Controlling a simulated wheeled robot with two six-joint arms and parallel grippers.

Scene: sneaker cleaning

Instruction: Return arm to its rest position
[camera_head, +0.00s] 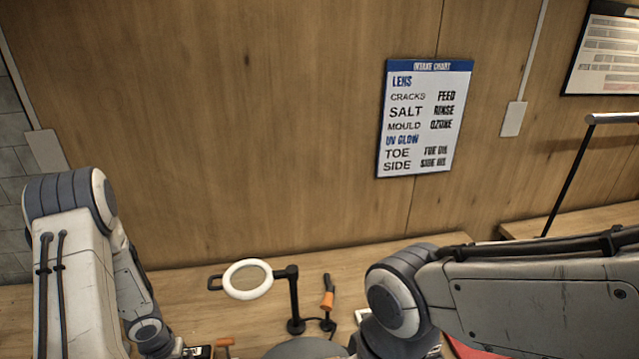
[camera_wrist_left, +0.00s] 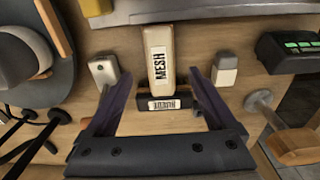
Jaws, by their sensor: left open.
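My left gripper (camera_wrist_left: 153,75) is open in the left wrist view, its two dark fingers spread apart. A tan block labelled MESH (camera_wrist_left: 160,45) stands beyond and between the fingertips, with clear gaps on both sides. Its foot meets a dark holder (camera_wrist_left: 182,102) with a small upside-down label. In the head view my left arm (camera_head: 75,275) comes down at the left, and its gripper is cut off by the bottom edge. My right arm (camera_head: 540,295) crosses the lower right; its gripper is out of view.
A ring lamp (camera_head: 248,279) and an orange-handled tool (camera_head: 328,299) stand on the wooden bench (camera_head: 180,290). An intake chart (camera_head: 425,118) hangs on the wall.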

